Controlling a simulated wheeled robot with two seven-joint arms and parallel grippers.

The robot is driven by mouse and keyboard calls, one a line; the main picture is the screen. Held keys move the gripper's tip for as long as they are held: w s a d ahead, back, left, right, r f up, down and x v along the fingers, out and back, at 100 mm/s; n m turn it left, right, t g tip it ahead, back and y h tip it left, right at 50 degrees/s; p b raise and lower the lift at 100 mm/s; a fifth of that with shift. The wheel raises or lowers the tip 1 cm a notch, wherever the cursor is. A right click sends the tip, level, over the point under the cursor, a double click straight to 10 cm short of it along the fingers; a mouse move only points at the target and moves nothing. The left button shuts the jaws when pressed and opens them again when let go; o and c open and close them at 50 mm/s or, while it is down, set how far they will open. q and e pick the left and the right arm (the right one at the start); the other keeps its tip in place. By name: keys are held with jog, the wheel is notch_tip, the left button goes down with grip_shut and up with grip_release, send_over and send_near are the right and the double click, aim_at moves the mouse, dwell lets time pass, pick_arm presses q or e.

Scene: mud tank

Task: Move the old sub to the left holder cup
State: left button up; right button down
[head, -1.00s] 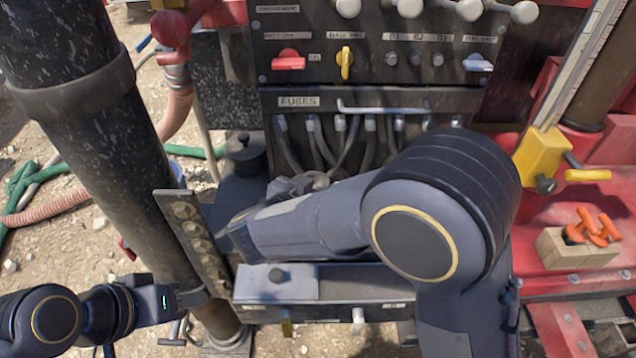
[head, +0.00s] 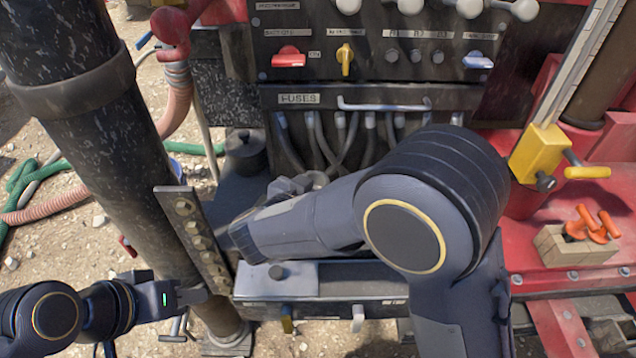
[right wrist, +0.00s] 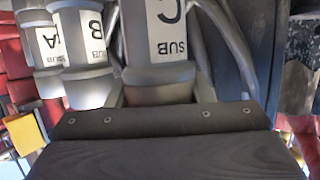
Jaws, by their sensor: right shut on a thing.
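In the right wrist view, the sub labelled C (right wrist: 165,40) stands straight ahead, its lettering upside down. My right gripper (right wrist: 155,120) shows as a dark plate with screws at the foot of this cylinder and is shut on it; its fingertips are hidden. Sub B (right wrist: 90,45) and sub A (right wrist: 47,45) stand to its left. No label reads "old". In the head view, my right arm covers the right gripper's work. My left gripper (head: 195,293) is at the lower end of a bolted strip (head: 190,235); its jaw opening is unclear. I cannot identify the left holder cup.
A panel labelled FUSES (head: 299,99) with several cables stands behind my right arm. A large black pipe (head: 95,130) stands at the left. A wooden block with orange-handled tools (head: 575,248) sits at the right.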

jog(key=c, duration=0.6)
grip_release()
jog(key=shift+s+f, duration=0.1)
jog(key=shift+f, duration=0.1)
jog(key=v, duration=0.7)
jog(key=shift+s+a+r+p, duration=0.2)
jog(key=shift+s+r+p, duration=0.05)
jog(key=shift+s+p, duration=0.05)
